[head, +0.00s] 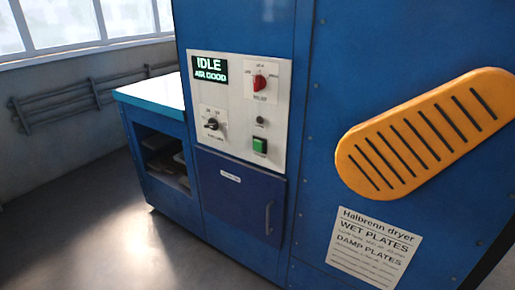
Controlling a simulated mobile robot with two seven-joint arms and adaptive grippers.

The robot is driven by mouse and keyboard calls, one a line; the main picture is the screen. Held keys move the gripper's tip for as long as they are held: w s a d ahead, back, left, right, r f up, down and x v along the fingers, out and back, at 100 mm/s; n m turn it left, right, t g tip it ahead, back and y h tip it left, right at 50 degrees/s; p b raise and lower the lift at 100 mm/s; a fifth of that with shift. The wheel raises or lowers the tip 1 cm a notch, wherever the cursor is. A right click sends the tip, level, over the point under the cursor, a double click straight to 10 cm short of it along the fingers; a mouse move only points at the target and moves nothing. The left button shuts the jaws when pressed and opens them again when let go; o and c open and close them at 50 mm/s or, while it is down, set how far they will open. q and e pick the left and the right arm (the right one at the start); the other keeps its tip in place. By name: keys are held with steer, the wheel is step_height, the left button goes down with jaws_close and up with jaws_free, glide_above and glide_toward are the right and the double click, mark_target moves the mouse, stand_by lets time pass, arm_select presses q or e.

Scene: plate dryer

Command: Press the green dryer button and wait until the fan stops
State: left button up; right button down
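The green dryer button (260,145) is a square button low on the right side of a pale control panel (225,127). The panel is on the front of the blue dryer (328,100). A small display (210,69) at the panel's upper left reads "IDLE" and "AIR GOOD". A red rotary knob (259,83) sits at the upper right, with a small dark round part (260,121) below it. A black knob (212,124) is at the lower left. Neither gripper shows in the head view. No fan is visible.
A blue door with a handle (269,217) is below the panel. An orange slotted vent (426,133) and a text sign (373,248) are on the right. A blue cabinet with a pale top (153,95) stands left of the dryer. Floor (90,220) at left is clear.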

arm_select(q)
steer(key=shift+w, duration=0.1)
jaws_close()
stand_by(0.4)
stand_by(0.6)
